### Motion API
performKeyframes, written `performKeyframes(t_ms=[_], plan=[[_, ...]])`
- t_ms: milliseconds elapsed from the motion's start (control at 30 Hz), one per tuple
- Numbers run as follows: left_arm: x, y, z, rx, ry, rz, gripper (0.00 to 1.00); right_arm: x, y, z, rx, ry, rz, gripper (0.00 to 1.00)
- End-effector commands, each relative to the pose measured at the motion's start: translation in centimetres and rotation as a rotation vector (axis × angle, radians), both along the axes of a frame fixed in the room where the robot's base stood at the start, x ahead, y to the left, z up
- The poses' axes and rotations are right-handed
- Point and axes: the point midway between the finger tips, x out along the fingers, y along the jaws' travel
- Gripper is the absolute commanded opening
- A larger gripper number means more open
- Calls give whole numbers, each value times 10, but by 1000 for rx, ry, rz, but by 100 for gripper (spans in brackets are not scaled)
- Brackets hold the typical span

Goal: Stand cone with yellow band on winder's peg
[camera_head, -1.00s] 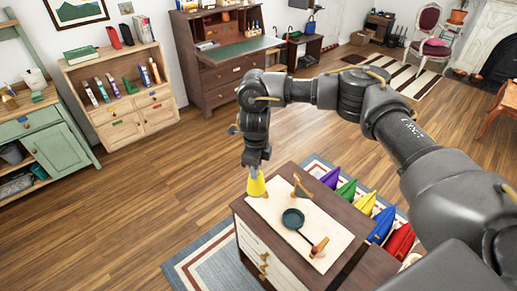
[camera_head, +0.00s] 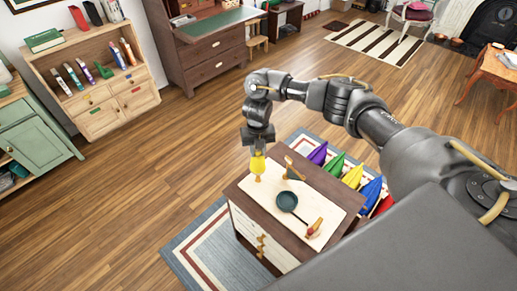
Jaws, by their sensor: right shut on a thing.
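My right gripper (camera_head: 257,151) points down over the left part of the dark wooden cabinet and is shut on a yellow cone-like piece (camera_head: 258,164). The piece is close above the cream top surface, over a small narrow yellowish part; I cannot tell whether they touch or are one thing. A band on the piece is too small to make out. Right of it stand a slim wooden upright (camera_head: 291,167), a dark green round dish (camera_head: 287,201) with a thin rod, and a wooden handle-like piece (camera_head: 314,228). Which of these is the winder's peg is unclear. My left gripper is out of view.
The cabinet (camera_head: 241,187) stands on a blue-bordered rug (camera_head: 203,262). Purple, green, yellow and blue pointed pieces (camera_head: 335,163) line its far right side. A shelf (camera_head: 94,84) and a desk (camera_head: 211,62) stand at the back. The wooden floor left is clear.

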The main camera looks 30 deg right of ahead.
Motion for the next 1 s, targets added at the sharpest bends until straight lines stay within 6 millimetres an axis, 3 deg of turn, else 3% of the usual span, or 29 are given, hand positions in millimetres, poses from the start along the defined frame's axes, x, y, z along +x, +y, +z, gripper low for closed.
performKeyframes(t_ms=[1000], plan=[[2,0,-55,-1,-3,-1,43,-1,-3,-60,0,0,-2,0]])
